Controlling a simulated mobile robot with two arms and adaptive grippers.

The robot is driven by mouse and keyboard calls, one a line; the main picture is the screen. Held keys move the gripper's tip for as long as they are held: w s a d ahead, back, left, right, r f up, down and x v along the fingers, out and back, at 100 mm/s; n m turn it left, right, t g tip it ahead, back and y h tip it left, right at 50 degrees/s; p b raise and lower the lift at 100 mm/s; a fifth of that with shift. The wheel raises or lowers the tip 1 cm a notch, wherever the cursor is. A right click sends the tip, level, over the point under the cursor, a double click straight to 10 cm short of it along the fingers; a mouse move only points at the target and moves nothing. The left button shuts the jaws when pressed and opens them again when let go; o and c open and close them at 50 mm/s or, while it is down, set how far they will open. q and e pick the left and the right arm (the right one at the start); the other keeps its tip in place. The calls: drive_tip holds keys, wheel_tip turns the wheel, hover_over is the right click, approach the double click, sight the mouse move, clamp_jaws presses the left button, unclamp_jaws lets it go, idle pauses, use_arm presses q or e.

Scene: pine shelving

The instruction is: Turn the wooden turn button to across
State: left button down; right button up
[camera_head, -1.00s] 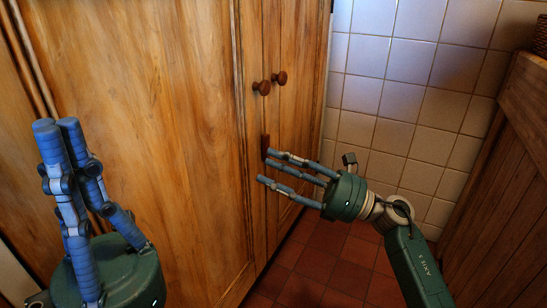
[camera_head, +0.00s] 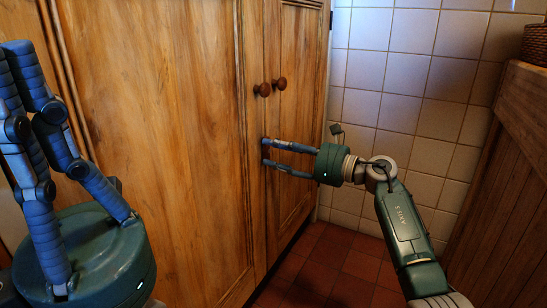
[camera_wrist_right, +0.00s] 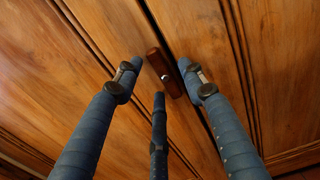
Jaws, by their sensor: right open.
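The wooden turn button (camera_wrist_right: 165,73) is a small dark red-brown bar with a metal screw, seen in the right wrist view. It lies along the seam between the two cupboard doors, so it stands upright. In the head view my right fingers hide it. My right gripper (camera_head: 265,151) is open, its fingertips at the door seam below the knobs. In the wrist view its fingers (camera_wrist_right: 161,95) are spread around the button, one on each side and one below; whether any touches cannot be told. My left gripper (camera_head: 22,75) points up at the left, away from the button.
Two round wooden knobs (camera_head: 271,87) stick out of the cupboard doors (camera_head: 180,120) above my right gripper. A tiled wall (camera_head: 410,90) is behind my right arm. A wooden panel (camera_head: 505,190) with a basket (camera_head: 537,42) on top stands at the right. The red tiled floor (camera_head: 330,265) is clear.

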drive_tip(key=shift+w+a, duration=0.25)
drive_tip(key=shift+a, duration=0.15)
drive_tip(key=shift+c, duration=0.2)
clamp_jaws()
